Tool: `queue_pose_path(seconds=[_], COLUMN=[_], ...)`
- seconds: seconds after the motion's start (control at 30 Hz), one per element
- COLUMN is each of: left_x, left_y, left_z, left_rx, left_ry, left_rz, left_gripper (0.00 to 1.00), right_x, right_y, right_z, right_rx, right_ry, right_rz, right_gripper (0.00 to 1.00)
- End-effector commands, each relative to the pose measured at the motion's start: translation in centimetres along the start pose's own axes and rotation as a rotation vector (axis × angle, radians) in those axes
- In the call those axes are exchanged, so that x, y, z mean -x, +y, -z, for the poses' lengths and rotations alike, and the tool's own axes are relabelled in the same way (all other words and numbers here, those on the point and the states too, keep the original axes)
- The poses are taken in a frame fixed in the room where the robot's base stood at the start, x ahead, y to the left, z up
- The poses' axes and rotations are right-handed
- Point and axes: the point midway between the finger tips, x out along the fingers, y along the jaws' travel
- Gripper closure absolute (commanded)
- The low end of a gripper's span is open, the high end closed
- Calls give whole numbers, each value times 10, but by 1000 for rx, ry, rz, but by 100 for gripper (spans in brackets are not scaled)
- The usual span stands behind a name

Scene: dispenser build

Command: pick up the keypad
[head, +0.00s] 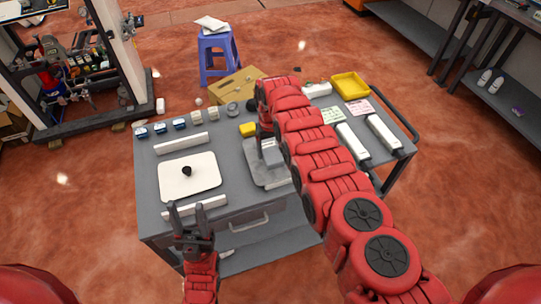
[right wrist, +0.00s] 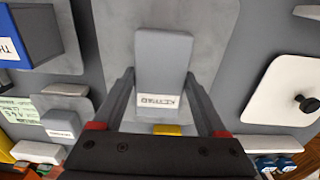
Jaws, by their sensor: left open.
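The keypad is a grey block with a white label reading KEYPAD; it shows in the right wrist view (right wrist: 162,70) and in the head view (head: 272,152) at the middle of the table. My right gripper (right wrist: 160,75) has a finger along each side of the keypad and looks shut on it. The keypad is over a grey plate (head: 256,174); whether it touches the plate I cannot tell. My left gripper (head: 189,218) is open and empty at the table's front left edge. My right arm hides part of the table.
A white plate with a black knob (head: 205,180) lies left of the keypad. White bars, small blue-and-white blocks and a yellow block (head: 248,129) lie around. A yellow tray (head: 351,85) stands at the back right. A blue stool (head: 217,52) stands behind the table.

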Motion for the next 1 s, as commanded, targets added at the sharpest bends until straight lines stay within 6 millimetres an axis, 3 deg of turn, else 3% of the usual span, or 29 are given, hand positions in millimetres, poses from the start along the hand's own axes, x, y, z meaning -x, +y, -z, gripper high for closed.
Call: queue_pose_path(seconds=[0.03, 0.33, 0.63, 0.97, 1.0], left_x=[0, 0, -2, -18, -12], left_y=[0, 0, 0, -1, -1], left_z=[0, 0, 0, 3, 2], left_rx=[0, 0, 0, 0, 0], left_ry=[0, 0, 0, 0, 0], left_rz=[0, 0, 0, 0, 0], left_gripper=[50, 50, 50, 50, 50], right_x=[0, 0, 3, 27, 27], right_y=[0, 0, 0, 0, 0], right_z=[0, 0, 0, 2, 2], right_rx=[0, 0, 0, 0, 1], right_ry=[0, 0, 1, 6, 8], right_rz=[0, 0, 0, 0, 0], right_gripper=[38, 92, 92, 92, 92])
